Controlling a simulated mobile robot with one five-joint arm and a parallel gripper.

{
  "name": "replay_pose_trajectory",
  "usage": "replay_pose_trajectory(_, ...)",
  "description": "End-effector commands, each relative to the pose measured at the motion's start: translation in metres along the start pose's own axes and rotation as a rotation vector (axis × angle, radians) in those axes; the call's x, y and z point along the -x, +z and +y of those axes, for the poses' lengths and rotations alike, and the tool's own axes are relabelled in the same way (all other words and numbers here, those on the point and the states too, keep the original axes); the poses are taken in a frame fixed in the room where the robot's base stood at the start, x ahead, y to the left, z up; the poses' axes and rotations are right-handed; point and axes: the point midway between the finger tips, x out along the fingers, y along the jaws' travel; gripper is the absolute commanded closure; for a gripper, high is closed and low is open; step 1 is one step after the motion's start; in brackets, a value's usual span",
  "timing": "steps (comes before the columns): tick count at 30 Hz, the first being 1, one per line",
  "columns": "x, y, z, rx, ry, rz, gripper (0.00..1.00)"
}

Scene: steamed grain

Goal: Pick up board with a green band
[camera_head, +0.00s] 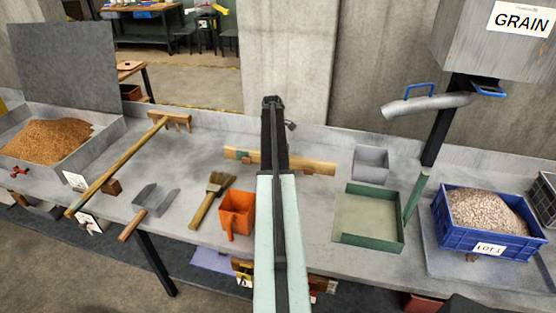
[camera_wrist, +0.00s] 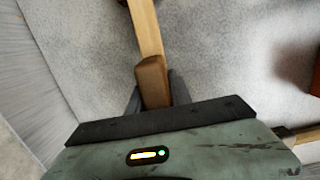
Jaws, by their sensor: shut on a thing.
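A long pale wooden board (camera_head: 312,165) lies crosswise near the back of the grey bench in the head view, its middle hidden behind my arm. In the wrist view a wooden piece (camera_wrist: 147,28) runs up from between the two dark fingers of my gripper (camera_wrist: 154,92), with a browner block-like end nearest the gripper. The fingers are closed on its two sides. I cannot tell whether it is clear of the bench. My gripper is hidden in the head view.
The back wall is close.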

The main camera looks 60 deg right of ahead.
Motion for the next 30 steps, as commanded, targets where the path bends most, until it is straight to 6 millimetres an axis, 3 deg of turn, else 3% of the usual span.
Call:
replay_pose_trajectory(10,0.008,0.000,0.000,0.002,0.000,0.000,1.00)
replay_pose_trajectory(18,0.043,0.004,0.000,0.001,0.000,0.000,1.00)
replay_pose_trajectory(30,0.040,0.042,-0.088,0.001,0.000,0.000,1.00)
